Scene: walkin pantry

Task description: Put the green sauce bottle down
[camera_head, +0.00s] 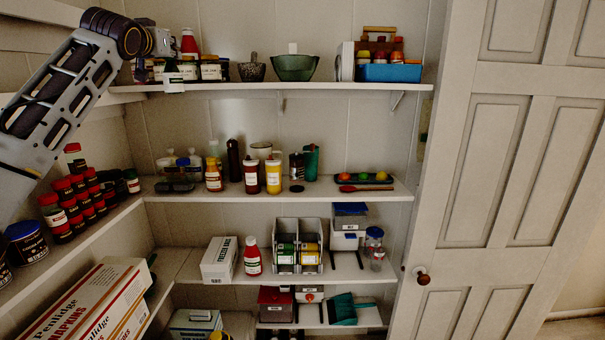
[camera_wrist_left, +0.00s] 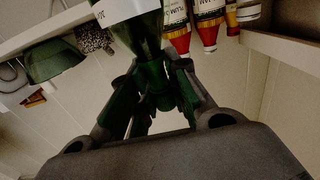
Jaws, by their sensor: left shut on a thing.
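The green sauce bottle (camera_wrist_left: 150,45) is held in my left gripper (camera_wrist_left: 155,78); its dark green neck is between the two fingers in the left wrist view. Its white label (camera_wrist_left: 120,10) shows at the top edge of that view, where the rest is cut off. In the head view my left arm reaches in to the upper left, and the bottle's white label (camera_head: 174,83) shows in front of the top shelf's edge. The fingers are hard to make out there. My right gripper is in neither view.
The top shelf (camera_head: 225,88) holds jars and a red-capped bottle (camera_head: 189,43) at left, a mortar (camera_head: 252,70), a green bowl (camera_head: 294,67) and a blue crate (camera_head: 390,73). The middle shelf (camera_head: 225,194) carries several sauce bottles. A panelled door (camera_head: 500,150) stands at right.

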